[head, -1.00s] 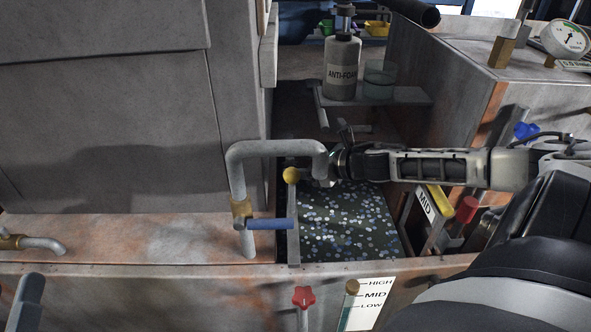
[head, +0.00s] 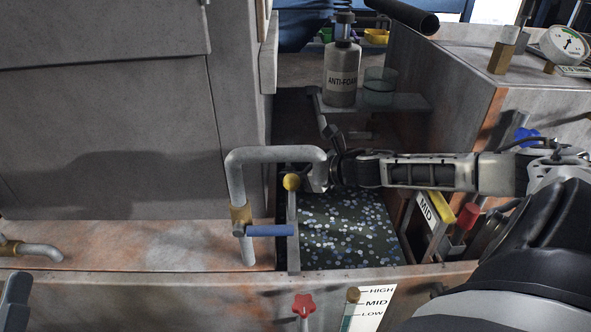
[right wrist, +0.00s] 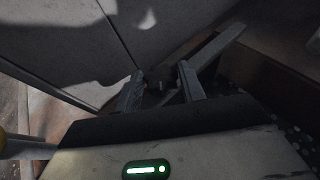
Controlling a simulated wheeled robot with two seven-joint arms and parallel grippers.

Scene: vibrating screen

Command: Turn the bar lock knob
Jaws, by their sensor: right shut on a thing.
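A round yellow knob (head: 291,181), which I take for the bar lock knob, sits near the upper end of an upright grey bar (head: 293,245), beside a bent grey pipe (head: 275,154). My right gripper (head: 318,178) reaches in from the right, just right of the yellow knob, with its fingertips partly hidden by the pipe's end. In the right wrist view both fingers (right wrist: 162,88) show with a gap between them, and a small dark piece sits there. The picture is too dark to show the hold clearly.
A speckled dark surface (head: 345,235) lies below my right arm. A blue lever (head: 270,230) is at the pipe's base, and a red star knob (head: 303,304) is at the front. An anti-foam bottle (head: 342,70) and glass (head: 380,85) stand on a shelf behind.

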